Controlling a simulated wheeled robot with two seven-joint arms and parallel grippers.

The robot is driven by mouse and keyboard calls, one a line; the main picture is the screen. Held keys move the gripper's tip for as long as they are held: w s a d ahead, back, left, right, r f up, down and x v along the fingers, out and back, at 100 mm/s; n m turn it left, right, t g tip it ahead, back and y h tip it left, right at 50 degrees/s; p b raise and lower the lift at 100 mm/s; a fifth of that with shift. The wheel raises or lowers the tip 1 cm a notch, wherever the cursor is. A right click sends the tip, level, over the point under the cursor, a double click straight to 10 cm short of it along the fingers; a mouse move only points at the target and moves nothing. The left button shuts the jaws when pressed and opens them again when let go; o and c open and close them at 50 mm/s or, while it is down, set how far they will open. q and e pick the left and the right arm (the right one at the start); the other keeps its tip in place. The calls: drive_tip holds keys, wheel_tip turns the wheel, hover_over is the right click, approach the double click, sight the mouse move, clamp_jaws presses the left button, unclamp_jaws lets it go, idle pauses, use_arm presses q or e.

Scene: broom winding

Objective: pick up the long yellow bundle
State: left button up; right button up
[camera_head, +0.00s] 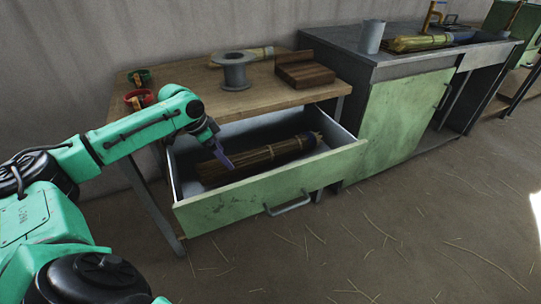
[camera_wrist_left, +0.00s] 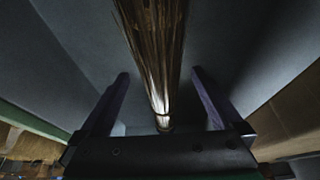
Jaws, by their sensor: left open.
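A long yellow-brown bundle (camera_head: 262,154) of straw lies in the open green drawer (camera_head: 270,190), pointing from left to back right. A tie band shows around it. My left gripper (camera_head: 222,160) is over the left part of the bundle, pointing down into the drawer. In the left wrist view the bundle (camera_wrist_left: 155,40) runs between the two open purple fingers (camera_wrist_left: 160,74), with a gap on each side. I cannot tell how far the fingertips are above it. My right gripper is not in view.
A further yellow bundle (camera_head: 418,43) lies on the grey counter (camera_head: 400,60). The drawer's walls surround the gripper; floor in front is clear except for loose straw.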

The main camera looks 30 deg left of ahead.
use_arm(q)
drive_tip(key=b+x, duration=0.1)
drive_tip(key=x, duration=0.4)
drive_tip(key=shift+w+d+f+b, duration=0.2)
drive_tip(key=shift+w+b, duration=0.05)
drive_tip(key=shift+b, duration=0.05)
drive_tip(key=shift+s+r, duration=0.1)
drive_tip(key=shift+c, duration=1.2)
drive_tip(key=c, duration=1.2)
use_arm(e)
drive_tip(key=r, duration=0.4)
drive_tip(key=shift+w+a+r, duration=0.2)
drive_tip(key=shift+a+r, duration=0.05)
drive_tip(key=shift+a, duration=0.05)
